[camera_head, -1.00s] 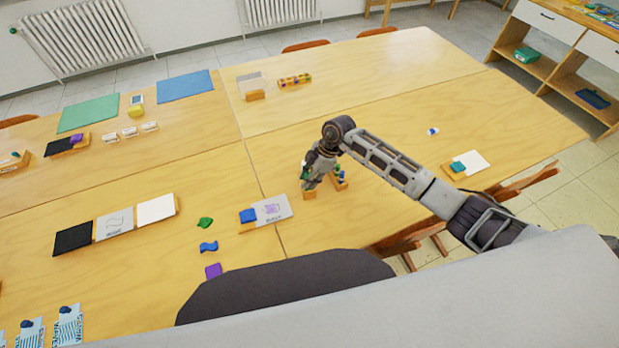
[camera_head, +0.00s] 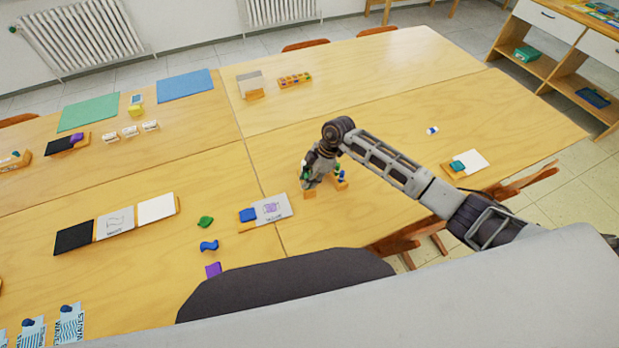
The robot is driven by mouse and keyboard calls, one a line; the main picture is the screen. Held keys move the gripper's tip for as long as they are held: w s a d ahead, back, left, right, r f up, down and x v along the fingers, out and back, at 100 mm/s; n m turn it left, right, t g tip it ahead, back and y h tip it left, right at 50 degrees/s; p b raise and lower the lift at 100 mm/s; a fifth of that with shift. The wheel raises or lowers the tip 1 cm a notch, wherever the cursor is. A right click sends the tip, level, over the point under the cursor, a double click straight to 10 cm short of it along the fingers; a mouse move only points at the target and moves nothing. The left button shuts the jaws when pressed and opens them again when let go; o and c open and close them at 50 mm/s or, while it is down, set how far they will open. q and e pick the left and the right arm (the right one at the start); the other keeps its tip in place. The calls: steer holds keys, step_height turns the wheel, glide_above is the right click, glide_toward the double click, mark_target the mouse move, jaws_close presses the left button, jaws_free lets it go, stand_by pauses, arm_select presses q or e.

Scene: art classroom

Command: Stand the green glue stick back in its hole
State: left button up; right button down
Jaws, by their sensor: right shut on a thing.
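My right gripper (camera_head: 316,184) is low over the front table, in front of a small wooden holder (camera_head: 310,195) whose two ends show on either side of it. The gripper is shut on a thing. A small green piece (camera_head: 305,171) shows at its left side, which looks like the green glue stick, mostly covered by the fingers. A blue and white stick (camera_head: 341,175) stands at the holder's right end. The holder's middle and its holes are hidden behind the gripper, so I cannot tell whether the green stick is in a hole. My left gripper is out of view.
A card with a blue block (camera_head: 247,215) lies left of the holder, with loose green (camera_head: 205,222), blue (camera_head: 209,246) and purple (camera_head: 213,269) pieces further left. A teal block (camera_head: 458,166) sits to the right.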

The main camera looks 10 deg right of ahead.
steer(key=c, duration=1.2)
jaws_free()
steer(key=shift+o, duration=0.2)
steer(key=shift+o, duration=1.1)
steer(key=shift+r, duration=0.1)
steer(key=shift+r+p, duration=2.8)
steer(key=shift+r, duration=0.15)
steer(key=shift+s+f, duration=0.15)
